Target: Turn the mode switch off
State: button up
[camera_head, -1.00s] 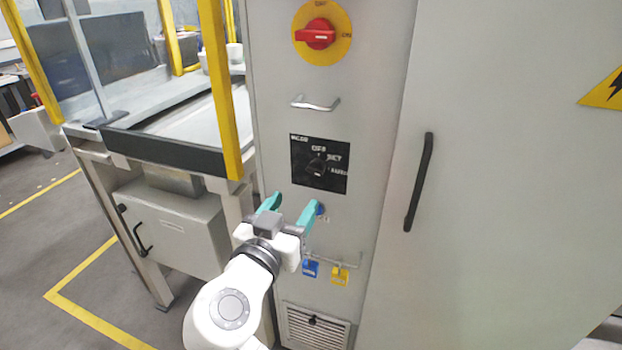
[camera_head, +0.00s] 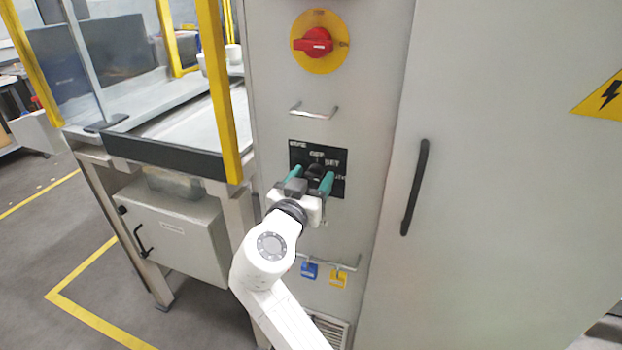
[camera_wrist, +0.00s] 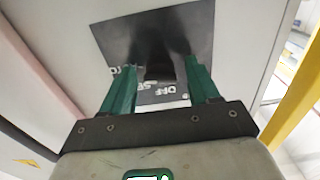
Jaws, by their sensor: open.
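The mode switch is a black knob (camera_head: 316,172) on a black square plate (camera_head: 334,157) with white lettering, including OFF at the top and SET to its right. The plate is on the grey cabinet front. My gripper (camera_head: 309,176) is open in front of the lower part of the plate, with its green fingers on either side of the knob. In the wrist view the dark knob (camera_wrist: 158,66) shows between the two fingers, against the plate (camera_wrist: 110,35). I cannot tell whether the fingers touch it or which way its pointer faces.
A red rotary switch on a yellow disc (camera_head: 318,42) and a metal handle (camera_head: 313,110) are above. Blue (camera_head: 309,271) and yellow (camera_head: 338,279) padlocks hang below. A black door handle (camera_head: 416,187) is to the right, a yellow post (camera_head: 221,95) to the left.

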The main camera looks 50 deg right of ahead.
jog(key=shift+c, duration=0.3)
jog(key=c, duration=0.9)
jog(key=shift+n, duration=0.3)
jog(key=n+p, duration=0.1)
jog(key=n, duration=0.3)
jog(key=shift+r+n, duration=0.1)
jog(key=shift+n, duration=0.2)
jog(key=n+p, duration=0.2)
jog(key=n, duration=0.2)
jog(key=n+p, duration=0.3)
jog(key=n, duration=0.3)
jog(key=shift+r, duration=0.15)
jog(key=n+p, duration=0.3)
jog(key=n, duration=0.1)
jog(key=shift+n+p, duration=0.3)
